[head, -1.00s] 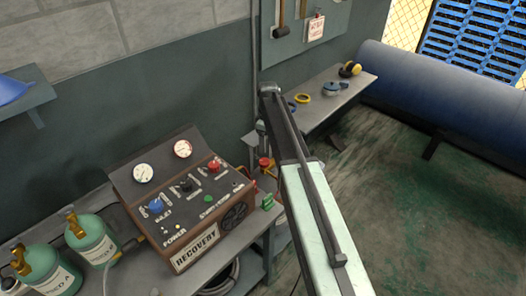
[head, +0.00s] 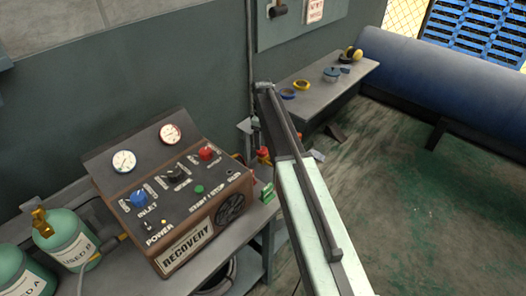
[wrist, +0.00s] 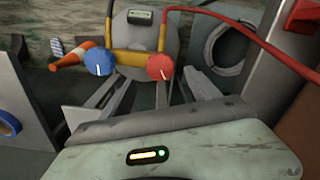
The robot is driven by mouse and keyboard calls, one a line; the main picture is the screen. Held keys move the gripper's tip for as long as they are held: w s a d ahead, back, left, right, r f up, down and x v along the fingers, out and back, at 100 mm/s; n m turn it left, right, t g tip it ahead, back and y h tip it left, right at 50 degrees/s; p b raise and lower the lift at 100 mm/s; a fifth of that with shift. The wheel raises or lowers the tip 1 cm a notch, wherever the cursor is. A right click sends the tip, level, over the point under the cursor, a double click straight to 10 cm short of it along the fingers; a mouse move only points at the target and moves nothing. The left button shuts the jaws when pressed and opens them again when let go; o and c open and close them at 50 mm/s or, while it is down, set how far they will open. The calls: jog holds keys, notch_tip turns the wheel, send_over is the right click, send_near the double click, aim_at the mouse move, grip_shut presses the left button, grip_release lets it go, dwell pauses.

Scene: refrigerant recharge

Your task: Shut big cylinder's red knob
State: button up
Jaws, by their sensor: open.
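The big cylinder's grey top (wrist: 143,45) is in the upper middle of the wrist view, with a yellow frame over it. The red knob (wrist: 160,68) faces me with its white mark nearly upright.
The recovery machine (head: 187,250) stands on the bench to the left in the head view, beside green cylinders (head: 68,240). A shelf (head: 318,95) holds tape and earmuffs behind my arm. A red hose (wrist: 215,22) crosses the upper right of the wrist view.

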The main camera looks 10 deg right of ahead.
aim_at(262, 150)
notch_tip(262, 150, down, 6)
jog(key=b, duration=0.4)
jog(key=shift+b, duration=0.4)
jog(key=shift+r, duration=0.1)
jog(key=c, duration=1.4)
jog(key=shift+o, duration=0.2)
jog(key=shift+m, duration=3)
